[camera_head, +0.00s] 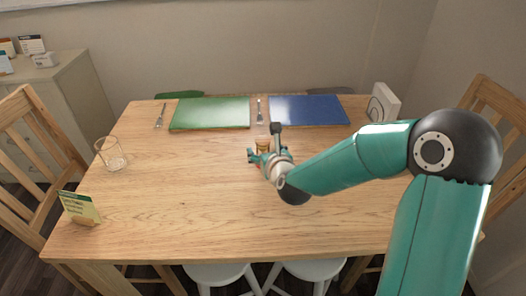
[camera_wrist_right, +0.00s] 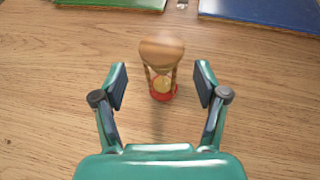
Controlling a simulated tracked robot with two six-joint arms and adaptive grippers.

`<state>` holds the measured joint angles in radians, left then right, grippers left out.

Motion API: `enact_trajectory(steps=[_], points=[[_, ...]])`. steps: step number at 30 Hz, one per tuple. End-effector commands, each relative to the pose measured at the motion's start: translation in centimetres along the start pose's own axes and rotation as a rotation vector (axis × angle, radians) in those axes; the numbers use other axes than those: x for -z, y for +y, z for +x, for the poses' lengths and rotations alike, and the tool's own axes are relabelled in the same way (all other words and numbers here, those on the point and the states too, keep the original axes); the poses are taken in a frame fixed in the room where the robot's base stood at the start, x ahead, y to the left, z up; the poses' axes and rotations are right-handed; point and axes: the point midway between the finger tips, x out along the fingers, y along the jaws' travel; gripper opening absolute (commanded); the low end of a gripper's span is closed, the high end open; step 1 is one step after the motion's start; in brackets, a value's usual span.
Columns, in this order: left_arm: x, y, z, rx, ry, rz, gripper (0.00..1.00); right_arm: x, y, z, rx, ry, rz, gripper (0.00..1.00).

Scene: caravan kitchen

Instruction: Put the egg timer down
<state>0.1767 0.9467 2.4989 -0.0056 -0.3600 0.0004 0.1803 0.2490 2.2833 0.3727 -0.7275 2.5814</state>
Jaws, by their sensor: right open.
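The egg timer (camera_wrist_right: 162,68) is an hourglass with a wooden top, a red base and yellow inside. In the right wrist view it stands upright on the wooden table (camera_wrist_right: 50,90), between and slightly beyond the fingertips. My right gripper (camera_wrist_right: 160,85) is open, with a gap on both sides of the egg timer. In the head view my right gripper (camera_head: 264,154) is at the middle of the table and partly hides the egg timer (camera_head: 262,144). My left gripper is in neither view.
A green board (camera_head: 210,113) and a blue board (camera_head: 308,110) lie along the far edge, with a fork (camera_head: 259,110) between them. A glass (camera_head: 111,155) and a small card (camera_head: 80,208) are at the left. A white object (camera_head: 383,103) stands far right. The front table area is clear.

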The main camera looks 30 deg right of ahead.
Motion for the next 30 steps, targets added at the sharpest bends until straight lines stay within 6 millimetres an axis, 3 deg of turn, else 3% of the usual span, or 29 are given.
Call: enact_trajectory(steps=[6, 15, 27, 30], points=[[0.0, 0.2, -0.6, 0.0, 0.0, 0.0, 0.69, -0.3, -0.2, 2.8, 0.0, 0.002, 0.0, 0.72], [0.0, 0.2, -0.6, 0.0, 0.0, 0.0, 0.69, -0.3, -0.2, 3.2, 0.0, 0.001, 0.001, 0.71], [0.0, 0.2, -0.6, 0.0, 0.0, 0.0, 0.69, -0.3, -0.2, 3.2, -0.001, 0.001, 0.0, 0.05], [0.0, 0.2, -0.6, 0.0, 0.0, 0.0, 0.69, -0.3, -0.2, 3.2, 0.0, 0.0, 0.0, 0.0]])
